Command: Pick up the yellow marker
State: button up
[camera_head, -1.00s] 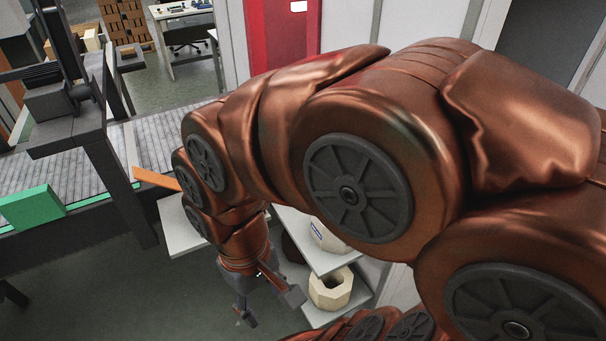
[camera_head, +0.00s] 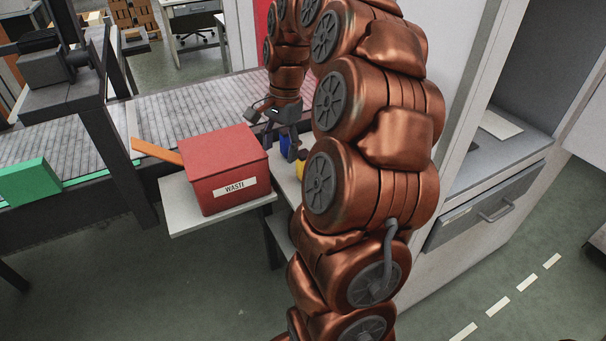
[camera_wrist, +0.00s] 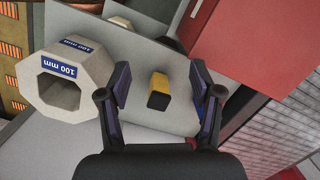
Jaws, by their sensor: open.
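The yellow marker (camera_wrist: 158,92) is a short, thick piece with a dark end face, lying on a light grey surface in the wrist view. My gripper (camera_wrist: 160,86) is open, with one finger on each side of the marker and a gap to both. No contact shows, and the height between them is hard to judge. In the head view my gripper (camera_head: 274,134) is pointing down over the white shelf (camera_head: 290,186), right of the red bin. A yellow patch there is partly hidden behind my arm; I cannot tell whether it is the marker.
A pale hollow block (camera_wrist: 68,75) labelled "100 mm" stands close left of my gripper. The red WASTE bin (camera_head: 218,160) sits left of my gripper on a white shelf. The roller conveyor (camera_head: 182,112) lies behind. A cabinet (camera_head: 478,205) stands at the right.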

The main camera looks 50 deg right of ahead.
aim_at(302, 164)
jog(key=d+f+m, duration=0.1)
jog(key=d, duration=0.2)
jog(key=d+f+m, duration=0.1)
jog(key=d+m, duration=0.1)
jog(key=d, duration=0.1)
jog(key=d+f+m+b, duration=0.1)
jog(key=d, duration=0.2)
jog(key=shift+s+d+f, duration=0.2)
jog(key=shift+d+f, duration=0.05)
jog(key=shift+d, duration=0.1)
jog(key=shift+w+a+f+m, duration=0.1)
jog(key=shift+f+m, duration=0.05)
jog(key=shift+f, duration=0.45)
jog(key=shift+a+f+m, duration=0.1)
jog(key=shift+f+m, duration=0.05)
jog(key=shift+f, duration=0.4)
jog(key=shift+w+a+f+p, duration=0.15)
jog(key=shift+a+f+p, duration=0.1)
jog(key=shift+f, duration=0.6)
jog(key=shift+w+a+f+p, duration=0.1)
jog(key=shift+w+f+p, duration=0.15)
jog(key=shift+f, duration=0.65)
jog(key=shift+w+a+f+p, duration=0.1)
jog(key=shift+a+f+p, duration=0.15)
jog(key=shift+f, duration=0.6)
jog(key=shift+c, duration=0.4)
jog(key=shift+r, duration=0.1)
grip_shut()
